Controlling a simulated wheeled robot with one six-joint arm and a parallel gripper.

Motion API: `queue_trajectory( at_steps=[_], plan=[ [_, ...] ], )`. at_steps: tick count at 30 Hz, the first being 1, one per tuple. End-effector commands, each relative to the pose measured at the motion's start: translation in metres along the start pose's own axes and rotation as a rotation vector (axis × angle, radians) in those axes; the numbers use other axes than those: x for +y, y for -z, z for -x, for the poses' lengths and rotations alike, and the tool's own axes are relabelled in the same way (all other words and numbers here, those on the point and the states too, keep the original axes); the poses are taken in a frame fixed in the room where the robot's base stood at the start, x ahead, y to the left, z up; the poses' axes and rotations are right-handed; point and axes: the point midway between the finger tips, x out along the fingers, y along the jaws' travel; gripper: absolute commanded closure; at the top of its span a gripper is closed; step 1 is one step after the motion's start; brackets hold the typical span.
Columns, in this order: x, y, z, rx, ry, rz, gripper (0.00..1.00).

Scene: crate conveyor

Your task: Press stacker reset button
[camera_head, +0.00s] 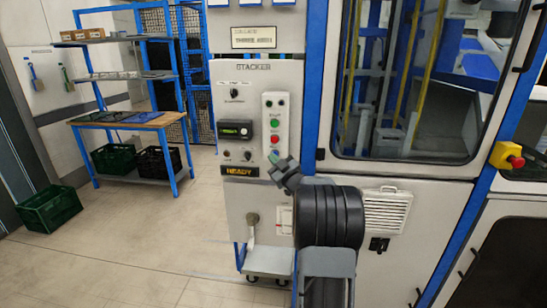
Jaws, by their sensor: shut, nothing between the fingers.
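The stacker panel (235,75) is a grey upright cabinet face labelled "STACKER". On it a pale button box (267,112) carries a green button (275,123), a red button (275,138) and a blue button (274,153) in a column, with small lights at the top. The button captions are too small to read surely. My gripper (274,160) is shut and empty, its tip pointing up-left at the lower end of the box, right by the blue button. I cannot tell whether it touches. The display (240,171) below reads "READY".
A black knob (234,94) and a small dark control unit (237,130) sit left of the buttons. A yellow box with a red emergency stop (514,161) is at right. A blue-framed shelf (125,125) with crates stands at left.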

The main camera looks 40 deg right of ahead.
Motion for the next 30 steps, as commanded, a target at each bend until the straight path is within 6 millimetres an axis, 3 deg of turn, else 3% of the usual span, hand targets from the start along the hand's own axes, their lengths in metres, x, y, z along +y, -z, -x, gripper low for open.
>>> queue_trajectory(
  at_steps=[15,30],
  plan=[
    [-0.023,0.021,0.031,0.001,0.000,0.000,1.00],
    [-0.025,0.025,0.034,0.000,0.000,0.000,1.00]
  ],
)
